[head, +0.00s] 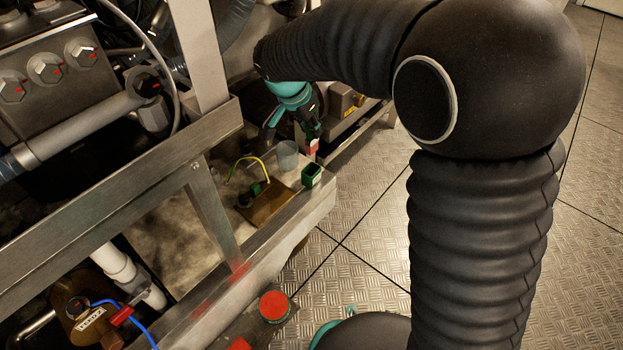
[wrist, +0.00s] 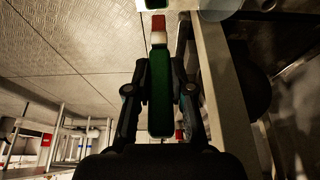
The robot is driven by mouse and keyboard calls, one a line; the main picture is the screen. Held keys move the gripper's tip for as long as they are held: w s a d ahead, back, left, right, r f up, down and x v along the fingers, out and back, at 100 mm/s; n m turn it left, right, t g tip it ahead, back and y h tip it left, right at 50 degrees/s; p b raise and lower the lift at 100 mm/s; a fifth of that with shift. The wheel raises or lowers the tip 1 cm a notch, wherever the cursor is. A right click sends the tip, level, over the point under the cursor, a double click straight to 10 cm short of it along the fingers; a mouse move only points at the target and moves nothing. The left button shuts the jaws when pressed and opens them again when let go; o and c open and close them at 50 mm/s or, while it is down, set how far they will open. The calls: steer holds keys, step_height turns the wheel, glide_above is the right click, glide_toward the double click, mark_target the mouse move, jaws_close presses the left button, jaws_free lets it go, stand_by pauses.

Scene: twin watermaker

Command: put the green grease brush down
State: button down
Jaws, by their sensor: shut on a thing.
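My gripper (head: 308,128) is shut on the green grease brush and points down over the edge of the frame's ledge. In the wrist view the brush's green handle (wrist: 159,95) lies between both fingers of my gripper (wrist: 157,88), with a white collar and red tip pointing away from the palm. In the head view, a small red and white end of the brush (head: 312,148) shows below the fingers. A small open green holder (head: 311,176) stands on the ledge just below the tip. It also shows at the top of the wrist view (wrist: 156,4). The tip looks apart from it.
A translucent cup (head: 287,155) stands beside the holder. A brown plate (head: 267,205) with a yellow-green wire lies to the left. The steel rail (head: 130,180) and pipework crowd the left. A red round button (head: 274,307) is lower down. Open floor lies right.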

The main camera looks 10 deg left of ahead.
mark_target(308, 152)
step_height(308, 152, down, 10)
steer(key=shift+r+b, duration=0.1)
steer(key=shift+b, duration=0.95)
steer(key=c, duration=1)
jaws_free()
steer(key=shift+p, duration=0.35)
